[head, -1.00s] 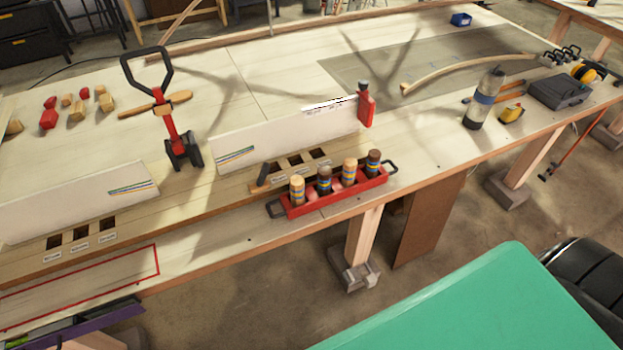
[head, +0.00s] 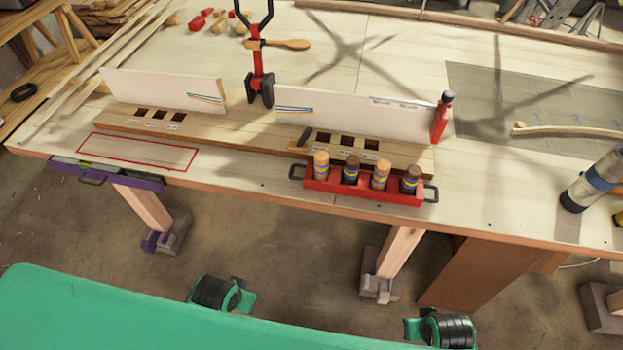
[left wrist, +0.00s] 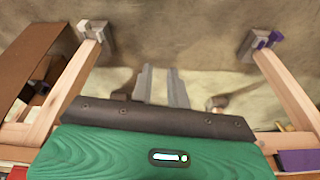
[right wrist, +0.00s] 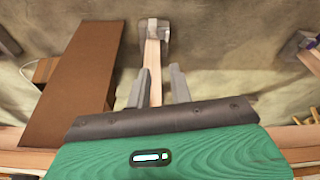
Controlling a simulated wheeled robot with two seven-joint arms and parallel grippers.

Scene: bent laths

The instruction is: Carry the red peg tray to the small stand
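The red peg tray (head: 365,192) stands upright near the front edge of the workbench in the head view. It has a black handle at each end and holds a row of upright pegs, light and dark brown with blue and yellow bands. I cannot make out a small stand for certain in any view. My left gripper (left wrist: 162,88) shows two grey fingers with a narrow empty gap, over the floor. Neither gripper shows in the head view or touches the tray.
Behind the tray lies a wooden board with slots (head: 230,134) and upright white panels (head: 350,112). A red outline (head: 135,152) marks clear bench top at left. A purple piece (head: 105,178) hangs at the front edge. Bench legs (head: 400,250) stand below; a bottle (head: 595,180) is at right.

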